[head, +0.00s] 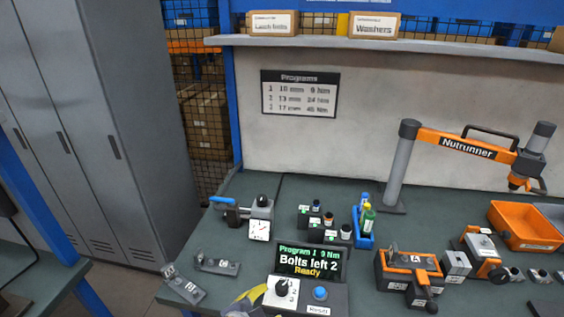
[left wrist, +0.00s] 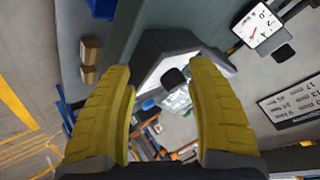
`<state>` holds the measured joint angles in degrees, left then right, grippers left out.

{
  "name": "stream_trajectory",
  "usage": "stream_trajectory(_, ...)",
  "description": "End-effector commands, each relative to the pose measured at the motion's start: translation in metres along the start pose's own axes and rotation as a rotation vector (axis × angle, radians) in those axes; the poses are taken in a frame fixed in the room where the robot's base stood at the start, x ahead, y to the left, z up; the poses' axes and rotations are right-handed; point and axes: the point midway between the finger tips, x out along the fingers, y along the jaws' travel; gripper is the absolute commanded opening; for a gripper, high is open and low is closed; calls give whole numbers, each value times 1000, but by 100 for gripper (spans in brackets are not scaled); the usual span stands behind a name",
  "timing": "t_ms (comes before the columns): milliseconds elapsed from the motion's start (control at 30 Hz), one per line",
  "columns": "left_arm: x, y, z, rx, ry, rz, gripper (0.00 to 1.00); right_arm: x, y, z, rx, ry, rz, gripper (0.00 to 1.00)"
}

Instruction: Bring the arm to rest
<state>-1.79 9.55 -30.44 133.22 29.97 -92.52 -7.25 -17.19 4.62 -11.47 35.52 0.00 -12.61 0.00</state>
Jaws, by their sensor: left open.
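My left gripper (head: 243,300) shows only as a bit of yellow finger at the bottom edge of the head view, just left of the controller's dial (head: 282,290). In the left wrist view its two yellow fingers (left wrist: 178,70) stand wide apart. No object is held between them. A grey and white piece with a dark knob (left wrist: 174,78) lies beyond the fingertips; I cannot tell whether it touches them. The controller screen (head: 310,262) reads "Program 1 9 Nm, Bolts left 2, Ready". My right gripper is in neither view.
A blue-handled device with a gauge (head: 260,229) and grey brackets (head: 216,262) stand on the bench's left. An orange fixture (head: 408,267), an orange tray (head: 523,228) and the nutrunner arm (head: 465,146) occupy the right. Small sockets and a blue bottle holder (head: 364,240) stand mid-bench.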

Motion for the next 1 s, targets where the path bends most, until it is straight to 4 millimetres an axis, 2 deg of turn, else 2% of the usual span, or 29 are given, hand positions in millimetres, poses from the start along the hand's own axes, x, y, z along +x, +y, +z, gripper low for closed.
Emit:
stream_trajectory(33, -6, 3, 24, -42, -47, -21, 56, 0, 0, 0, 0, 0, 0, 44)
stream_trajectory(200, -37, 6, 107, -162, -229, -124, 56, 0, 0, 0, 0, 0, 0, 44)
stream_trajectory(300, -59, 10, 151, -210, -332, -178, 56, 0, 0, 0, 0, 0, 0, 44)
stream_trajectory(400, -80, 13, 184, -240, -413, -220, 56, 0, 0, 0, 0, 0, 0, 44)
stream_trajectory(600, -116, 20, 231, -272, -539, -281, 56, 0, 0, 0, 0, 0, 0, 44)
stream_trajectory(867, -162, 29, 277, -289, -676, -343, 56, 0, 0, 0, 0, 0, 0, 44)
stream_trajectory(1000, -138, 41, 288, -298, -675, -316, 56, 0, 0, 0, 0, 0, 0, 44)
